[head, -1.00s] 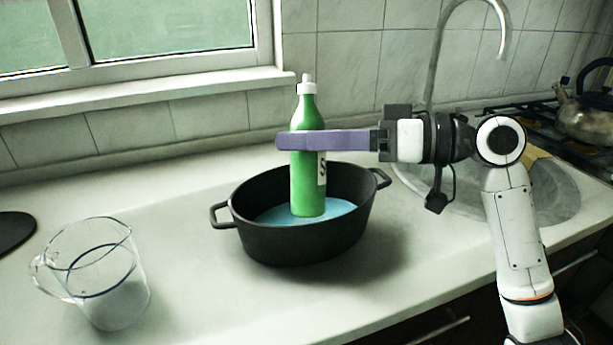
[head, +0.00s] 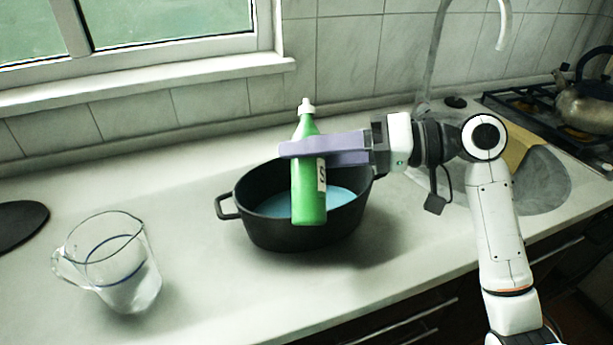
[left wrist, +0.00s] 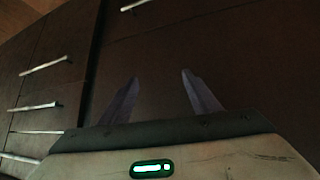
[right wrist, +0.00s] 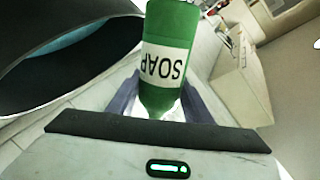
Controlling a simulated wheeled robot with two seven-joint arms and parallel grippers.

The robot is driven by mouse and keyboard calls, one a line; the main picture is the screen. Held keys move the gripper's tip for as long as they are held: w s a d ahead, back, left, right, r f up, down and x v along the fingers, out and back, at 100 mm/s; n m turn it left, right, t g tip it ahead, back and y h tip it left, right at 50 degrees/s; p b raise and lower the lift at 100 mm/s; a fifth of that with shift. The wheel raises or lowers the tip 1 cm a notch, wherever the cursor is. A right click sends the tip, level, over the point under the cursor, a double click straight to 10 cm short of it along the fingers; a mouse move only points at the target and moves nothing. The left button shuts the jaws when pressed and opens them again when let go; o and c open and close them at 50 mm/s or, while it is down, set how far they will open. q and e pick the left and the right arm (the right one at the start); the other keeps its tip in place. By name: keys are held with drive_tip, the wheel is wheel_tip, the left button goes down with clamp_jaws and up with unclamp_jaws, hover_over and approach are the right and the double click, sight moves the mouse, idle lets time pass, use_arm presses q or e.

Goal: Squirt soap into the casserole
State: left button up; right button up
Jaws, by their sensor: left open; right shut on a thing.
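The green soap bottle (head: 308,205) has a white cap and is nearly upright, tilted a little. My right gripper (head: 300,149) is shut on it, and its label reads SOAP in the right wrist view (right wrist: 166,62). The black oval casserole (head: 285,233) stands on the counter with blue liquid inside. In the head view the bottle overlaps the casserole's front rim; in the right wrist view the casserole (right wrist: 100,85) lies to the left of the bottle. My left gripper (left wrist: 158,85) is open and empty, facing dark cabinet fronts; it is not in the head view.
A clear glass jug (head: 112,270) stands on the counter (head: 200,290) at the left, with a dark round disc (head: 18,225) behind it. A sink with a tap (head: 436,60) and a hob with a kettle (head: 588,105) are at the right. Counter between jug and casserole is clear.

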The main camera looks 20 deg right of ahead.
sight(309, 178)
use_arm(q)
drive_tip(key=shift+d+r, duration=0.15)
drive_tip(key=shift+d, duration=0.05)
use_arm(e)
drive_tip(key=shift+s+f, duration=0.1)
drive_tip(key=shift+f, duration=0.1)
use_arm(q)
drive_tip(key=shift+w+r, duration=0.15)
drive_tip(key=shift+w, duration=0.05)
use_arm(e)
drive_tip(key=shift+f, duration=0.15)
use_arm(q)
drive_tip(key=shift+s+a+f, duration=0.1)
drive_tip(key=shift+f, duration=0.1)
use_arm(e)
drive_tip(key=shift+s+f+m, duration=0.1)
drive_tip(key=shift+f+m, duration=0.1)
drive_tip(key=shift+m, duration=0.2)
use_arm(q)
drive_tip(key=shift+r, duration=0.15)
use_arm(e)
drive_tip(key=shift+s+a+f+g, duration=0.1)
drive_tip(key=shift+f+g, duration=0.2)
idle(0.4)
drive_tip(key=shift+s+f+m, duration=0.1)
drive_tip(key=shift+f+m, duration=0.2)
drive_tip(key=shift+m, duration=0.1)
idle(0.6)
